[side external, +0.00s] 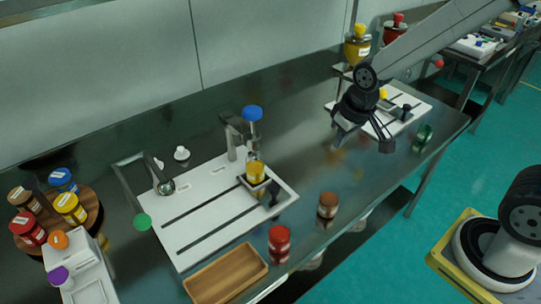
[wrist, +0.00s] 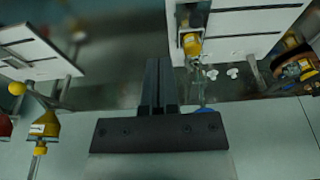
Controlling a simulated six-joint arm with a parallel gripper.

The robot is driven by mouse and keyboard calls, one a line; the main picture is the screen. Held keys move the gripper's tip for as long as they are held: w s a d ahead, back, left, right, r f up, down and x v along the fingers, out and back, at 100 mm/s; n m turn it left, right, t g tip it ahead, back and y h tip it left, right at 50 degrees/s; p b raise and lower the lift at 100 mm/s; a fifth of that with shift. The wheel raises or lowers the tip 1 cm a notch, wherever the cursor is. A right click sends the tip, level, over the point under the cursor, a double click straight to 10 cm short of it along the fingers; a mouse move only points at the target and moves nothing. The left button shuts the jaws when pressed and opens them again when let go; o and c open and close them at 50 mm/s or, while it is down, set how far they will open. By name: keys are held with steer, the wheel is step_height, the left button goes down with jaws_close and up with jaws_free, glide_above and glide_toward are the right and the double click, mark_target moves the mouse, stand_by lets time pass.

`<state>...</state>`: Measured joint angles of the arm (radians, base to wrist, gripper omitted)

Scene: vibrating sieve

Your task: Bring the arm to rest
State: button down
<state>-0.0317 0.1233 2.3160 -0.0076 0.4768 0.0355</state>
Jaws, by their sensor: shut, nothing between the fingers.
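My gripper (wrist: 160,65) shows in the wrist view with its two dark fingers together and nothing between them. In the side external view my arm reaches in from the upper right, and its dark end hangs above the right part of the bench, clear of the white sieve plate (side external: 212,200). On that plate a yellow-topped jar (side external: 256,171) sits in a small square holder beneath a blue-knobbed post (side external: 252,114). The yellow jar also shows in the wrist view (wrist: 192,44).
A second white plate (side external: 412,118) lies behind my arm's end. Yellow (side external: 357,47) and red (side external: 394,30) hoppers stand at the back. A wooden tray (side external: 227,275), a red-lidded jar (side external: 279,238) and a brown jar (side external: 328,205) are near the front edge. A round rack (side external: 88,203) holds several jars.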

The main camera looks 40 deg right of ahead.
steer(key=s+d+f, duration=0.1)
steer(key=s+f, duration=0.1)
steer(key=s, duration=0.5)
